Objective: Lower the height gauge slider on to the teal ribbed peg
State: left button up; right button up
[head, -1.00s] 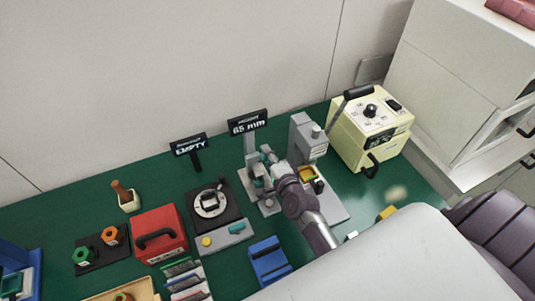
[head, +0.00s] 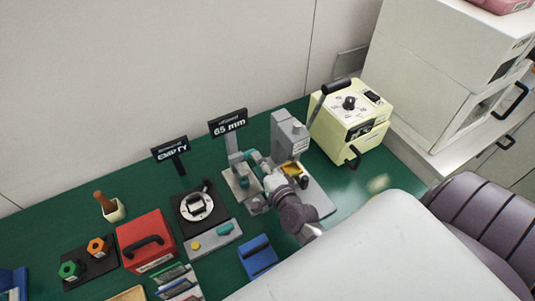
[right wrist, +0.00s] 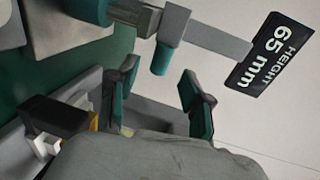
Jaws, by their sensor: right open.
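The height gauge has a grey column (head: 232,146) on a grey base, with the "65 mm" sign (head: 228,123) at its top. In the right wrist view its slider (right wrist: 172,24) sits on the column, with a teal knob (right wrist: 160,58) sticking out. A teal cylinder (right wrist: 90,10), seemingly the ribbed peg, shows at the top edge on the base side of the slider; its ribs and any gap to the slider are unclear. My right gripper (right wrist: 162,84) is open and empty, its teal-padded fingers short of the knob and on either side of it. My left gripper is out of view.
A grey stand (head: 289,132) rises right of the gauge, close to my right arm. Beyond it stands a cream control box (head: 350,118). A dial plate (head: 193,187), grey block (head: 207,244), blue holder (head: 257,262) and red box (head: 138,225) lie left and front.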

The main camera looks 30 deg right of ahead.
jog(key=s+r, duration=0.1)
jog(key=s, duration=0.5)
jog(key=shift+s+a, duration=0.2)
jog(key=shift+s, duration=0.05)
